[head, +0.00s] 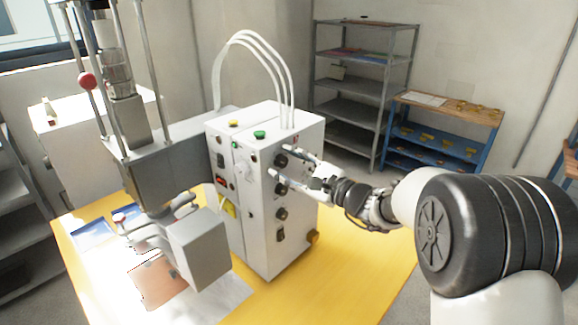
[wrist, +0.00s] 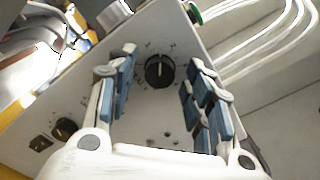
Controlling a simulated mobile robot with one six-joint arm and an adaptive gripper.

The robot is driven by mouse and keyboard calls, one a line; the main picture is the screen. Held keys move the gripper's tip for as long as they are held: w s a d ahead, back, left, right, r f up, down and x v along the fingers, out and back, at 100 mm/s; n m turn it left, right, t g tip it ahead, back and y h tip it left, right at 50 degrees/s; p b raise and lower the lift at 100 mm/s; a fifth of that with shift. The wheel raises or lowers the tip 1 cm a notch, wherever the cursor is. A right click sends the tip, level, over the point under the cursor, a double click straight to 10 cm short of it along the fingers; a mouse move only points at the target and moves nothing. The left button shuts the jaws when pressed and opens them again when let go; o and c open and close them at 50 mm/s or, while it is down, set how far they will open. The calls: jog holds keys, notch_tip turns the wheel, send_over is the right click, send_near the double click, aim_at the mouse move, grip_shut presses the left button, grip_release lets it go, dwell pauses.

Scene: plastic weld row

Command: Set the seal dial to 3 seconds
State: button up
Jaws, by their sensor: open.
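A white control box (head: 255,190) stands on the yellow table and has a column of black dials on its right-hand panel. The topmost dial (head: 281,160) lies between the fingertips of my gripper (head: 283,164). In the wrist view a round black dial (wrist: 159,72) with a pale pointer line, roughly upright in the picture, sits ahead between the two blue-padded fingers of my gripper (wrist: 162,60). The fingers are open, with a gap visible on both sides of the dial. The marks around it are too small to read, so I cannot confirm which dial is the seal dial.
Lower dials (head: 281,189) sit close beneath on the same panel. A metal press (head: 155,180) stands left on the yellow table (head: 370,275). Shelves (head: 360,85) stand behind.

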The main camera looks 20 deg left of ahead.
jog(key=shift+c, duration=0.4)
jog(key=c, duration=1)
jog(key=m+p, duration=0.2)
jog(key=m, duration=0.2)
jog(key=m+p, duration=0.2)
jog(key=m, duration=0.1)
jog(key=shift+r+m, duration=0.1)
jog(key=shift+m, duration=0.2)
jog(key=m+p, duration=0.3)
jog(key=m, duration=0.1)
jog(key=shift+m+p, duration=1.45)
jog(key=shift+m, duration=0.65)
